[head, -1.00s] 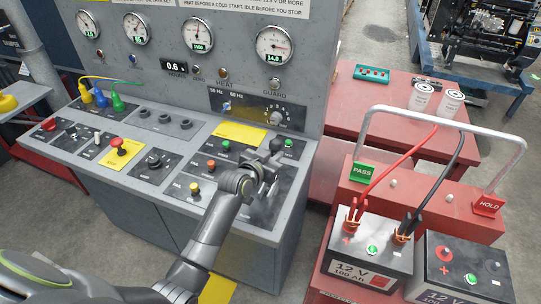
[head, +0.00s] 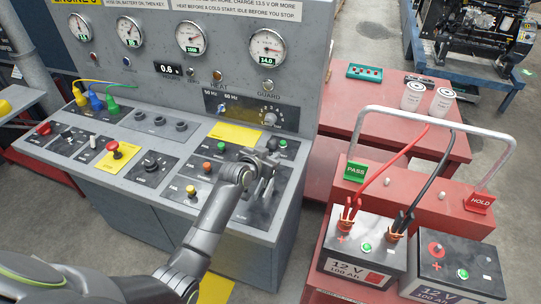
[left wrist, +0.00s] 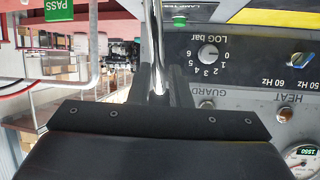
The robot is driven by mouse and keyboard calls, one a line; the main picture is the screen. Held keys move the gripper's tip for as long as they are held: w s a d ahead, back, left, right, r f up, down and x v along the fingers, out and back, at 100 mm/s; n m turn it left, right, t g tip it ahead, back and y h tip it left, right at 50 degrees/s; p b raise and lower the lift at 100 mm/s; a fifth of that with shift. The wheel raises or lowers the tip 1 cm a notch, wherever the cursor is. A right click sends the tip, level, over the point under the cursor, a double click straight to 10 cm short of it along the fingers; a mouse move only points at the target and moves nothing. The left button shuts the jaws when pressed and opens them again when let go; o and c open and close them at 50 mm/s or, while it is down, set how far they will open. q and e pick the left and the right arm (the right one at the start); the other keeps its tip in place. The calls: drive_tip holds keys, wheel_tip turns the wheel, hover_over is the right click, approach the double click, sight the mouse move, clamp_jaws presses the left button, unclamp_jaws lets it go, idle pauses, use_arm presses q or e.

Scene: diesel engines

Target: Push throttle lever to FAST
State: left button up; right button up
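The throttle lever stands at the right end of the console's sloped desk, its dark knob (head: 272,145) showing just above my left gripper (head: 265,172). In the left wrist view its bright metal rod (left wrist: 155,45) runs down between the two dark fingers (left wrist: 156,82), which sit close on both sides of it. The left gripper appears shut on the rod. The lever's foot and its scale are mostly hidden by the gripper, so I cannot read its position. My right gripper is not in view.
A green button (head: 283,143) is just beyond the lever; orange (head: 207,166) and yellow (head: 191,190) buttons lie left of it. A red emergency knob (head: 113,149) is farther left. A red battery cart with a grey handle (head: 440,121) stands at right. Gauges (head: 267,47) line the panel above.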

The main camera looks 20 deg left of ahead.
use_arm(q)
drive_tip(key=o, duration=0.4)
drive_tip(key=shift+w+r, duration=0.35)
drive_tip(key=shift+s, duration=0.15)
drive_tip(key=shift+s+a+r, duration=0.1)
drive_tip(key=shift+s+a, duration=0.05)
drive_tip(key=shift+s, duration=0.5)
drive_tip(key=b+v, duration=0.2)
drive_tip(key=v, duration=1.4)
drive_tip(key=shift+b, duration=0.35)
